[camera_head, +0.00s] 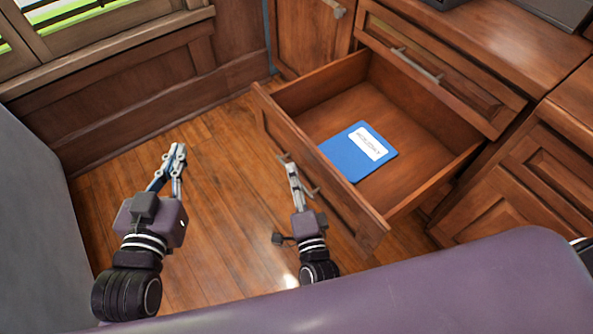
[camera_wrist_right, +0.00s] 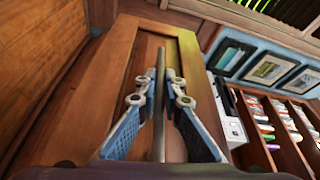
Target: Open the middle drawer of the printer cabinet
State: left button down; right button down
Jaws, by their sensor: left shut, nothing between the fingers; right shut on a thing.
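The middle drawer (camera_head: 319,172) of the wood cabinet is pulled far out, and its inside shows. A blue folder with a white label (camera_head: 346,166) lies flat in it. My right gripper (camera_head: 292,168) is at the drawer's front, shut on the drawer handle (camera_head: 313,188). In the right wrist view, the metal bar of the handle (camera_wrist_right: 160,80) runs between the two fingers (camera_wrist_right: 159,108). My left gripper (camera_head: 177,150) is shut and empty above the floor, to the left of the drawer and apart from it.
An upper drawer with a bar handle (camera_head: 417,66) is closed above the open one. Dark devices (camera_head: 550,8) stand on the cabinet top. Wood panelling and a window (camera_head: 60,22) are at the left. The wood floor (camera_head: 215,135) between my left gripper and the drawer is clear.

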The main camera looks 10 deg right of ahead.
jog(key=c, duration=2.1)
grip_release()
jog(key=shift+s, duration=0.1)
jog(key=s, duration=0.8)
jog(key=s+f, duration=0.1)
jog(key=s, duration=0.2)
jog(key=shift+s+d, duration=0.1)
jog(key=shift+s, duration=0.3)
